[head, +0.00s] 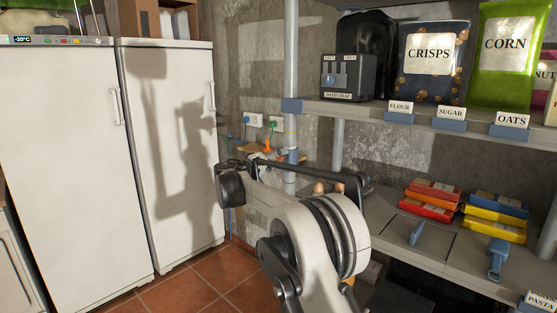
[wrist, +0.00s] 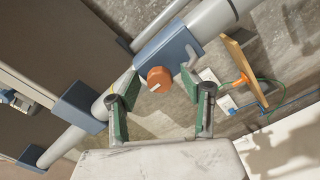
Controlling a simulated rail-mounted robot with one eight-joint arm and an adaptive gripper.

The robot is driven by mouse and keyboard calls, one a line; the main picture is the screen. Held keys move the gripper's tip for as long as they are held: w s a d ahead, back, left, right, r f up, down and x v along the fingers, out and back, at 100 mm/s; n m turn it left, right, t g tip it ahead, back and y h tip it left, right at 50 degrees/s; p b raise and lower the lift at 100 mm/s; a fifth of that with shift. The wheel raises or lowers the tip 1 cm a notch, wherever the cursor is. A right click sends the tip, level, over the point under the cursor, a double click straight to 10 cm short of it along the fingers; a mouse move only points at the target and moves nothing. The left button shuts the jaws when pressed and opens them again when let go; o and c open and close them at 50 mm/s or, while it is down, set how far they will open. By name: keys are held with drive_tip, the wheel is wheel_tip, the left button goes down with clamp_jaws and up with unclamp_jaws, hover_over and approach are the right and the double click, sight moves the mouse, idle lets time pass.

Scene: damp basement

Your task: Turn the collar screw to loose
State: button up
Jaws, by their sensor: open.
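The collar screw is an orange-brown round knob (wrist: 159,79) with a pale mark on its face, in the wrist view. It sits on a blue collar (wrist: 180,48) around a grey post (wrist: 212,18). My gripper (wrist: 166,90) is open, with its two green-padded fingers apart and the knob in the gap just beyond their tips. The fingers do not visibly grip the knob, and I cannot tell if they touch it. In the head view the post (head: 291,60) stands at the shelf's left end; the knob and my fingers cannot be made out there.
A shelf (head: 340,108) with bags, a grey box (head: 347,78) and labels is right of the post. A lower shelf (head: 425,240) holds red, blue and yellow packs. Wall sockets (head: 253,120) with cords are near the post. White fridges (head: 175,150) stand left; red floor tiles are clear.

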drive_tip(key=shift+s, duration=0.1)
drive_tip(key=v, duration=1.2)
